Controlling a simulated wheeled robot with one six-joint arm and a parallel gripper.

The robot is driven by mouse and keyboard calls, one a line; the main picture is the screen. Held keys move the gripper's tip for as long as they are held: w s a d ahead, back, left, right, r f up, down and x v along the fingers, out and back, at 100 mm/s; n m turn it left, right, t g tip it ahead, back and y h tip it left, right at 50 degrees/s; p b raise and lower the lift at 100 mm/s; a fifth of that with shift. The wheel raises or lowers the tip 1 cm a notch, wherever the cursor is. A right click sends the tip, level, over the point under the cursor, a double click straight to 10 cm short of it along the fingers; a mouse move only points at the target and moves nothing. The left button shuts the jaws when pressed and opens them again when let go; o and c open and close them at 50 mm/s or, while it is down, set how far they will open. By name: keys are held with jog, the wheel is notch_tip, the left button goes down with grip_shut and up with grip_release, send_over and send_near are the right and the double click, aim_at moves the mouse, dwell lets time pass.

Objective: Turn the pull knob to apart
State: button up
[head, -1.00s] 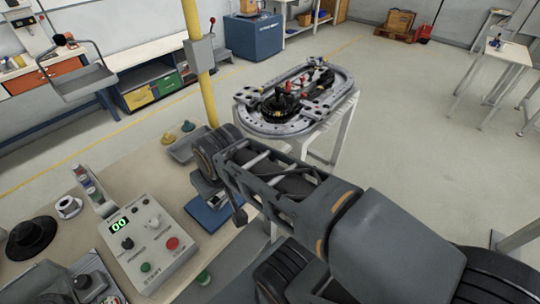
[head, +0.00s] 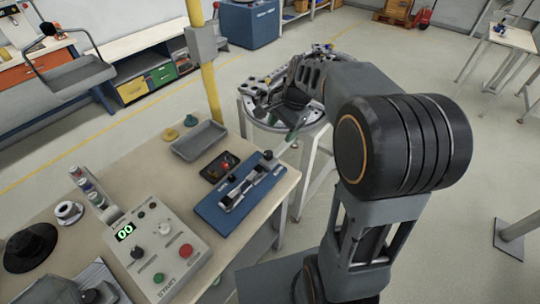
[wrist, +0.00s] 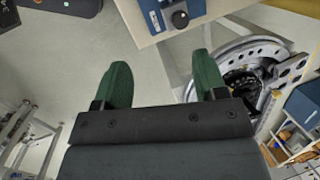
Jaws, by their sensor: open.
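The control box (head: 160,250) stands on the workbench at the lower left of the head view, with a green "00" display. It carries a black knob (head: 137,254), a pale knob (head: 164,229), a green button and a red button (head: 186,251). The small labels are unreadable, so I cannot tell which knob is the pull knob or its setting. My gripper (wrist: 163,82) is open and empty in the wrist view, its green fingers wide apart. It is away from the control box, over by the ring track; in the head view my arm hides most of it.
The ring track (head: 262,112) stands on a separate table behind the workbench (head: 120,180). A blue fixture (head: 238,192) with a black knob lies near the bench's right end, beside a grey tray (head: 199,140). A yellow post (head: 209,80) rises behind. Open floor lies to the right.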

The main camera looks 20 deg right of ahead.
aim_at(268, 153)
jog(key=w+d+f+m+g+y, duration=0.1)
jog(key=w+d+f+m+y, duration=0.15)
jog(key=w+f+m, duration=0.4)
jog(key=shift+h, duration=0.35)
jog(key=x, duration=1.3)
jog(key=shift+w+d+f+p, duration=0.1)
jog(key=shift+w+f+p, duration=0.15)
jog(key=shift+w+p, duration=0.15)
jog(key=shift+c, duration=0.2)
jog(key=shift+n, duration=0.25)
jog(key=c, duration=0.9)
